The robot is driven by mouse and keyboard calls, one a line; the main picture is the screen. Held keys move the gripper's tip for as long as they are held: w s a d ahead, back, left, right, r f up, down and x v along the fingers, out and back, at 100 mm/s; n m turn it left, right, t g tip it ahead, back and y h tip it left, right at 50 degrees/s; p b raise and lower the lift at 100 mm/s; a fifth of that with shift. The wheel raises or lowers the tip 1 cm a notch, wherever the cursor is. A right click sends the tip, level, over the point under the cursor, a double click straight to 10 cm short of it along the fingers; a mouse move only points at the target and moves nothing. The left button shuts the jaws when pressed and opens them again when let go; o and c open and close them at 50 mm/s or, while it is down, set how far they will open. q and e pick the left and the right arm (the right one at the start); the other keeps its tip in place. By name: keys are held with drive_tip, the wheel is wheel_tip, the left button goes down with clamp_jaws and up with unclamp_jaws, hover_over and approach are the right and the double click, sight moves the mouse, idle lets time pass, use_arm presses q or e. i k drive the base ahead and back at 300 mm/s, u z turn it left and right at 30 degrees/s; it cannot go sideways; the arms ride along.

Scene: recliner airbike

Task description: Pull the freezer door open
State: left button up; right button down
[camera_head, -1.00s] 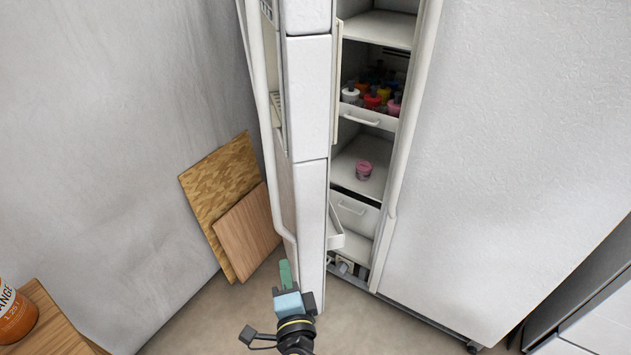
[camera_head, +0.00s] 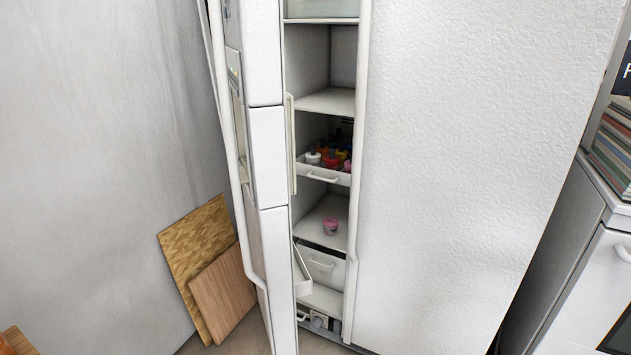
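The white freezer door (camera_head: 267,155) stands open, swung out to the left of the freezer interior. Its long white handle (camera_head: 232,160) runs down the door's left side. The interior (camera_head: 326,100) shows shelves, a drawer holding several small colored containers (camera_head: 330,160), a pink container (camera_head: 331,226) on a shelf, and a closed lower drawer (camera_head: 321,266). The wide white panel (camera_head: 450,150) to the right is flat and closed in. Neither of my grippers shows in the current head view, so I cannot see whether either touches the door.
Two wooden boards (camera_head: 196,252) lean against the grey wall (camera_head: 95,130) left of the door. A wooden surface (camera_head: 17,341) shows at the lower left corner. At the right is a white cabinet (camera_head: 590,285) with stacked books (camera_head: 613,150) on it.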

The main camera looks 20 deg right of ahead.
sight(258, 124)
drive_tip(key=z, duration=0.8)
drive_tip(key=i, duration=0.65)
drive_tip(key=u, duration=0.9)
